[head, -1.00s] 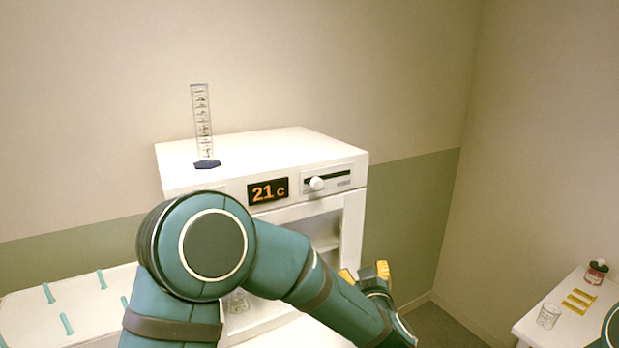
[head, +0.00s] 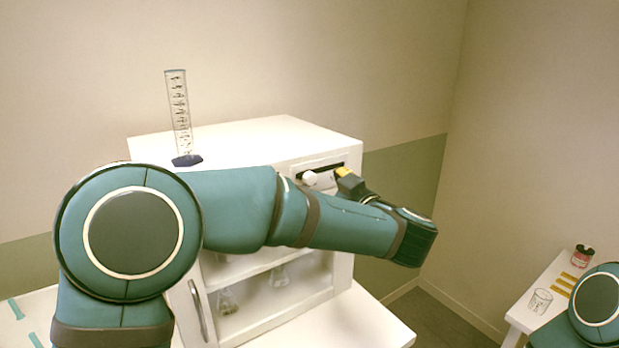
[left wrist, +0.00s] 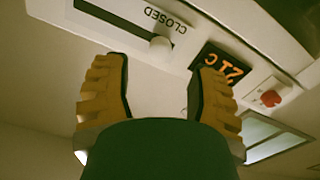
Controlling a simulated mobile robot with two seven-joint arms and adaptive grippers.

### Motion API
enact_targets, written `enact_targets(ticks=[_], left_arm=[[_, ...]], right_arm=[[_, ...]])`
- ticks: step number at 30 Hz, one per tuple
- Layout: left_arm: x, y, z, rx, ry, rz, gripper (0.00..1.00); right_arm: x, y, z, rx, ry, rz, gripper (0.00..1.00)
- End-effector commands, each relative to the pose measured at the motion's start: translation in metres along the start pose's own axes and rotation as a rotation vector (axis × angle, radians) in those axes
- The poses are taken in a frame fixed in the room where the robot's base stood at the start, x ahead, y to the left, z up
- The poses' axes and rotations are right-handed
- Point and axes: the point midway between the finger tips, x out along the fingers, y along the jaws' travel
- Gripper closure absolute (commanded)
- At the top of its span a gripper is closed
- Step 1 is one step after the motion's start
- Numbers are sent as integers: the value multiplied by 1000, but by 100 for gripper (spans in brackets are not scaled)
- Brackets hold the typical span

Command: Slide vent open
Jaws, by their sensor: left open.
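The vent slider is a round white knob (head: 310,178) in a dark slot (head: 326,170) on the upper front of a white cabinet (head: 290,140). The knob sits toward the slot's left end in the head view. In the left wrist view, which is upside down, the knob (left wrist: 160,47) shows next to the word CLOSED. My left gripper (head: 345,178) is open and empty, just right of the knob in the head view. In the left wrist view its two yellow fingers (left wrist: 157,80) stand apart, with the knob beyond the gap between them. Contact is not visible.
A graduated cylinder (head: 180,118) stands on the cabinet top. Flasks (head: 228,300) stand inside the cabinet's lower part. An orange temperature display (left wrist: 220,68) sits beside the slider. A side table (head: 530,310) at right holds a beaker (head: 540,301) and a red-labelled jar (head: 582,256).

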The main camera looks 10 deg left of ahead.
Motion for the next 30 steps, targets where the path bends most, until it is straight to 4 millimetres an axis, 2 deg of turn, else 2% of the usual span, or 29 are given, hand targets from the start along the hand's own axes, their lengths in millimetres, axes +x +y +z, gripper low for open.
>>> enact_targets(ticks=[3,9,15,23,27,28,30], left_arm=[[23,0,0,-2,1,-3,42],[48,0,0,-1,0,-1,42],[57,0,0,-1,-1,1,42],[57,0,0,-1,0,1,43],[57,0,0,-1,0,1,92],[57,0,0,-1,0,1,100],[57,0,0,-1,0,1,100]], right_arm=[[0,0,0,0,0,0,100],[0,0,0,0,1,0,100],[0,0,0,0,1,0,100],[0,0,0,0,1,0,100],[0,0,0,0,1,0,100],[0,0,0,0,1,0,100],[0,0,0,0,1,0,100]])
